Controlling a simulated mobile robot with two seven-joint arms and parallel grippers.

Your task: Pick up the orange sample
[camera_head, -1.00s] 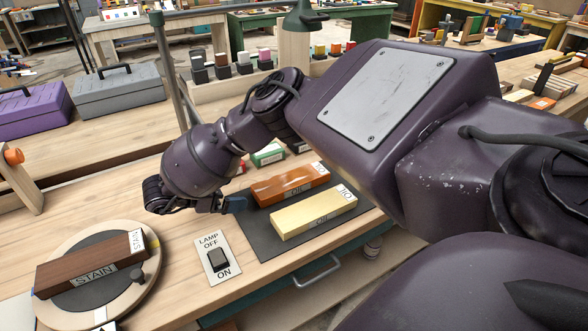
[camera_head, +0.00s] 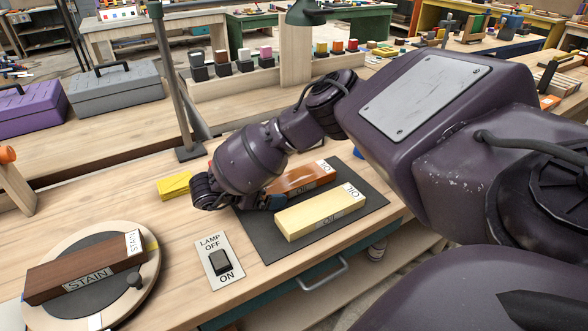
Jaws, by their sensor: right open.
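An orange-brown wooden block (camera_head: 304,178) with a white label on its end lies on a dark mat (camera_head: 262,243), behind a pale yellow block (camera_head: 318,212) marked OIL. My right gripper (camera_head: 277,202) is open at the left end of the orange-brown block, low over the mat. My wrist hides that end, and I cannot tell whether the fingers touch it. A small orange-topped block (camera_head: 337,48) also stands in the row at the back. My left gripper is not in view.
A lamp switch plate (camera_head: 219,263) lies left of the mat. A round turntable (camera_head: 140,295) holds a brown STAIN block (camera_head: 85,267). A yellow block (camera_head: 174,185) lies left of my wrist. A lamp post (camera_head: 172,85) stands behind.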

